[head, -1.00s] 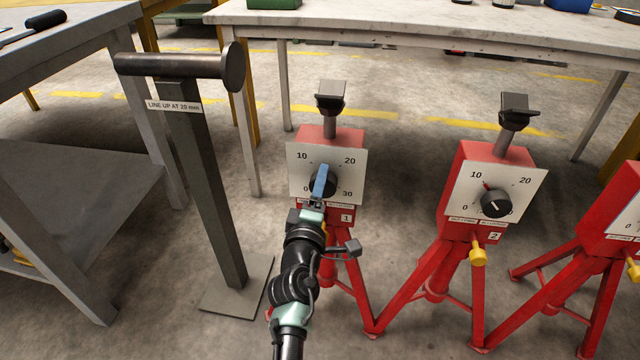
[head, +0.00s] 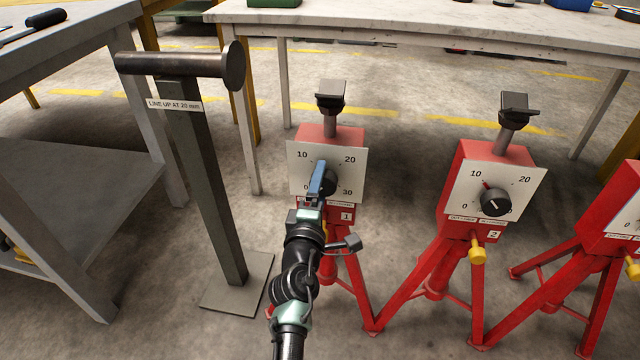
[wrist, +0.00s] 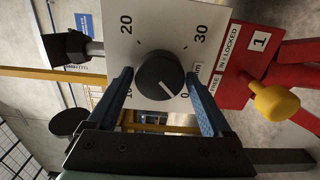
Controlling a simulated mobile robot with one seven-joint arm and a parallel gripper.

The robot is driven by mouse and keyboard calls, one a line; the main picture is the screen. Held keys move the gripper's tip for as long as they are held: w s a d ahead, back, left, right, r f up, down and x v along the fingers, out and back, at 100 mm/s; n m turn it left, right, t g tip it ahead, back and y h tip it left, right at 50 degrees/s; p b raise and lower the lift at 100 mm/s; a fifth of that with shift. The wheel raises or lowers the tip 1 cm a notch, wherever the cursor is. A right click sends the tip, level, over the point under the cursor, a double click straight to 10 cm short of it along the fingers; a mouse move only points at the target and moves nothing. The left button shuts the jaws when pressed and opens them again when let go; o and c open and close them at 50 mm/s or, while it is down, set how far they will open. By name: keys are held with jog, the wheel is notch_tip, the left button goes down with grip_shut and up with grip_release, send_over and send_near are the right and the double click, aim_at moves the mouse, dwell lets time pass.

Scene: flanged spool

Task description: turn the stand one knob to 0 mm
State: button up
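The stand one knob (wrist: 160,77) is a round black dial on a white scale plate (head: 342,158) marked 0, 10, 20 and 30. In the wrist view its white line points toward the 0 at the lower right. My gripper (wrist: 160,103) is open, with one blue finger on each side of the knob and visible gaps between fingers and knob. Stand one (head: 330,133) is a red tripod labelled 1, with a yellow handle (wrist: 275,100) beside a FREE/LOCKED label.
Stand two (head: 492,153) stands to the right, with another red stand (head: 620,200) at the edge. A grey post (head: 205,190) labelled "LINE UP AT 20 mm" carries a flanged bar (head: 180,64) at the left. A white table (head: 400,25) is behind.

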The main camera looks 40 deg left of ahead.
jog(key=shift+o, duration=0.7)
jog(key=p+v, duration=0.3)
jog(key=v, duration=1)
